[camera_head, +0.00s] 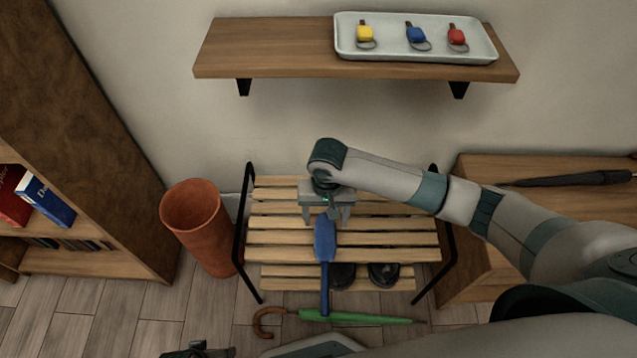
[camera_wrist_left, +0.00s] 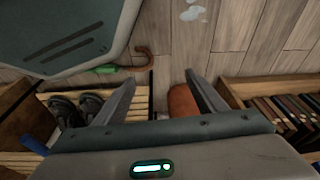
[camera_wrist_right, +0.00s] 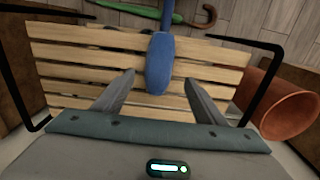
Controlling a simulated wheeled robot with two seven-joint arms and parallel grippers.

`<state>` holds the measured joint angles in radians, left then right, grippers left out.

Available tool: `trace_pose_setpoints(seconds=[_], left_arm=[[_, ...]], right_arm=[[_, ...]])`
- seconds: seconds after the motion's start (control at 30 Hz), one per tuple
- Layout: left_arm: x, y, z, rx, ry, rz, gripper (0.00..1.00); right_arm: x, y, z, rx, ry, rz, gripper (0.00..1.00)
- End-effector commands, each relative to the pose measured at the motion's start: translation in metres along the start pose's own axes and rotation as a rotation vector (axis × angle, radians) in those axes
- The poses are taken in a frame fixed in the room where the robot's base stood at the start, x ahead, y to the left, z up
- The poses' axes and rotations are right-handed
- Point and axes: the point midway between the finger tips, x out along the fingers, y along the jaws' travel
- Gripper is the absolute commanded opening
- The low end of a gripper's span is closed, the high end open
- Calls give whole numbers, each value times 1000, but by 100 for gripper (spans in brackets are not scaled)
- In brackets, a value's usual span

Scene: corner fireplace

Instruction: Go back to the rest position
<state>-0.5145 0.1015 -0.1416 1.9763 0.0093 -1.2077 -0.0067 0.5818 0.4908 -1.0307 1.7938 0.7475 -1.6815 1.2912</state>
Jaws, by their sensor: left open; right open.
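A green umbrella (camera_head: 355,317) lies on the floor before the rack. A terracotta pot (camera_head: 200,225) stands left of it, beside a bookcase (camera_head: 75,130). A black umbrella (camera_head: 575,180) lies on a bench (camera_head: 480,172) at right. A wall shelf (camera_head: 265,50) holds a tray (camera_head: 480,47) with keys.

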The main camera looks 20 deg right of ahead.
Motion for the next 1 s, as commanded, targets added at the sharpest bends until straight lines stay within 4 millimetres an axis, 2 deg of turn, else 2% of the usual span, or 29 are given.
trace_pose_setpoints(seconds=[0.27, 0.43, 0.57, 0.8, 1.0], left_arm=[[-1, -1, -1, -2, -1, -1, 65], [-6, -1, -2, -2, 2, -2, 65], [-17, -2, -7, -2, 8, -3, 65], [-47, -4, -15, -2, 21, -8, 65], [-75, -6, -21, -3, 31, -13, 65]], right_arm=[[0, -1, 2, -4, -1, -3, 64], [3, -10, 15, -47, -1, -37, 64], [6, -23, 37, -115, 3, -95, 64], [6, -41, 85, -262, 55, -234, 64], [2, -33, 116, -340, 133, -302, 64]])
